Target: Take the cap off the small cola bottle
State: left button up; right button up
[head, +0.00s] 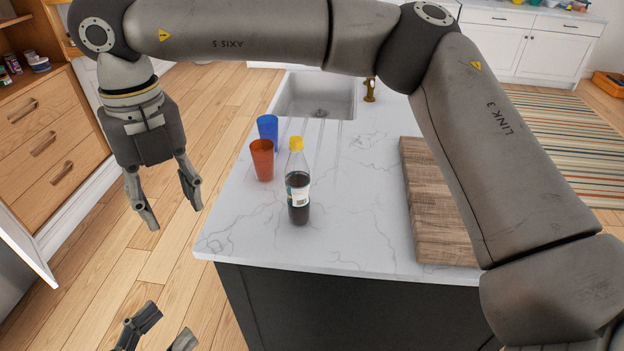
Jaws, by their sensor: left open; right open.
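The small cola bottle (298,196) stands upright on the white marble counter, dark liquid inside and a pale label around it. Its yellow cap (296,143) sits on top of the neck. My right gripper (173,214) hangs to the left of the bottle, beyond the counter's left edge, with fingers pointing down. It is open and empty. My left gripper (163,329) shows only partly at the bottom edge of the picture, left of the counter's front corner. It is open, with nothing seen between its fingers. Both grippers are apart from the bottle.
A red cup (262,162) and a blue cup (268,130) stand just behind and left of the bottle. A wooden board (436,210) lies to the right, partly covered by my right arm. A sink (318,98) is behind. The counter (330,248) is clear around the bottle's front.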

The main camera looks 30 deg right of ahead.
aim_at(298, 174)
jog(key=i+l, duration=0.15)
jog(key=l, duration=0.2)
jog(key=i+l, duration=0.15)
jog(key=l, duration=0.15)
jog(key=i+l, duration=0.1)
jog(key=l, duration=0.25)
jog(key=i+l, duration=0.15)
jog(key=l, duration=0.15)
